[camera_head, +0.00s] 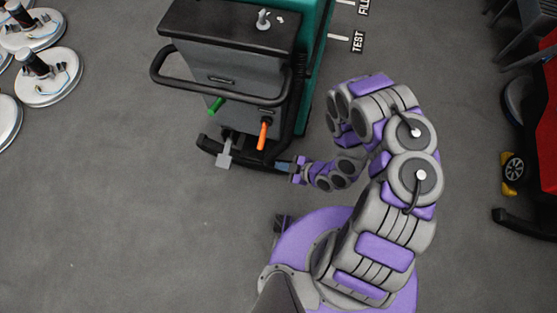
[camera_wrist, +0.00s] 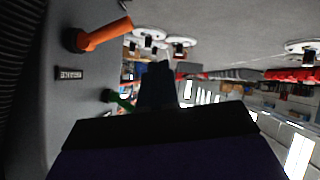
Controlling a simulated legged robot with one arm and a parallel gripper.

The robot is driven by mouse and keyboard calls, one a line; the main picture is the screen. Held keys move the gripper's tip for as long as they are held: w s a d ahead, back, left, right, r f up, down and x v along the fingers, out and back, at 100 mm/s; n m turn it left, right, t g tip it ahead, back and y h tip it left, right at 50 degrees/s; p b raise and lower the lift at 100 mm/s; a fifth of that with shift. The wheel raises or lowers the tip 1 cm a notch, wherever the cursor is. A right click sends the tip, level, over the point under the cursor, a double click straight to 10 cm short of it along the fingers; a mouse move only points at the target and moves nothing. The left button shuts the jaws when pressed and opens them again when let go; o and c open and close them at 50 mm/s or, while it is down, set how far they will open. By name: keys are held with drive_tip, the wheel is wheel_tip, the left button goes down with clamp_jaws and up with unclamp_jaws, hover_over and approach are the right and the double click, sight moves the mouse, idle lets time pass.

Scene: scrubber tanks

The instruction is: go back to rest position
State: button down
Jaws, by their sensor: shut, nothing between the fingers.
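My gripper (camera_head: 284,166) is shut and empty, low at the front right of the scrubber machine (camera_head: 230,65), close to its black lower bar. I cannot tell whether it touches the bar. In the wrist view my gripper (camera_wrist: 157,75) is a dark shape pointing away. The machine has an orange handle (camera_head: 263,134) and a green handle (camera_head: 216,106) on its grey front. In the wrist view the orange handle (camera_wrist: 105,35) is at upper left, and the green handle (camera_wrist: 122,102) is lower, partly hidden by my gripper.
A grey pedal (camera_head: 225,155) sticks out at the machine's lower front. White round discs (camera_head: 48,78) lie on the floor at the left. A red machine (camera_head: 547,130) stands at the right edge. TEST (camera_head: 358,42) and FILL labels show at the top. The floor at lower left is clear.

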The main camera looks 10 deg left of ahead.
drive_tip(key=shift+d, duration=0.3)
